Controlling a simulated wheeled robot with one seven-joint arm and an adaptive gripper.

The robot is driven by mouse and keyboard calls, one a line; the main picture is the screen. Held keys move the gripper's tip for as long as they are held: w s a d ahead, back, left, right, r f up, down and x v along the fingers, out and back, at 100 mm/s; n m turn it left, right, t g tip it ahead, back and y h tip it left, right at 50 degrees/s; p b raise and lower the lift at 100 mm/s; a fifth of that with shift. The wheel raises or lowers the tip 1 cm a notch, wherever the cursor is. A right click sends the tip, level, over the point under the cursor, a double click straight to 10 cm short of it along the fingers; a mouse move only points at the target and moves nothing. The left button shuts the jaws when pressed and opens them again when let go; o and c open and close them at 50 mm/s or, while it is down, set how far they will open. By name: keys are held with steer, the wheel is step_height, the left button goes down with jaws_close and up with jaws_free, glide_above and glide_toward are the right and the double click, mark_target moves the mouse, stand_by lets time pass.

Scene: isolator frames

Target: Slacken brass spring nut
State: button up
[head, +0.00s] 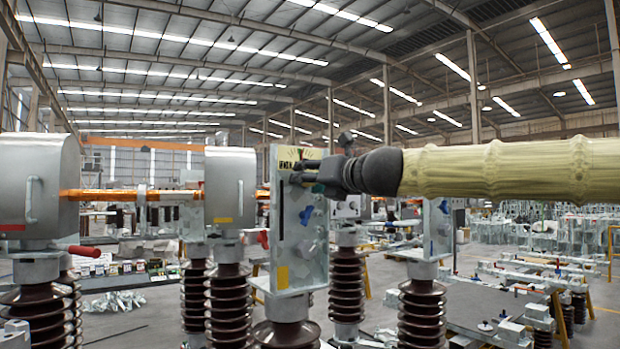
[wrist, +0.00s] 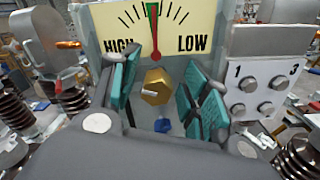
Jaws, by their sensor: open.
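The brass nut (wrist: 158,80) sits on the grey plate below the gauge in the wrist view, with a short pale mark on its face. The gauge (wrist: 113,22) has a cream face reading HIGH at left and LOW at right. Its red needle (wrist: 155,42) points nearly straight up, at the green mark. My gripper (wrist: 160,74) is open, with one teal-padded finger on each side of the nut; contact is not visible. In the head view my gripper (head: 318,176) is in front of the upright plate (head: 296,235), just below the gauge; the nut is hidden there.
A blue part (wrist: 163,126) shows below the nut. A panel with several numbered knobs (wrist: 265,82) stands to the right. In the head view, a metal box (head: 230,187) and brown ribbed insulators (head: 287,335) stand close by.

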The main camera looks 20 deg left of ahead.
steer(key=c, duration=1)
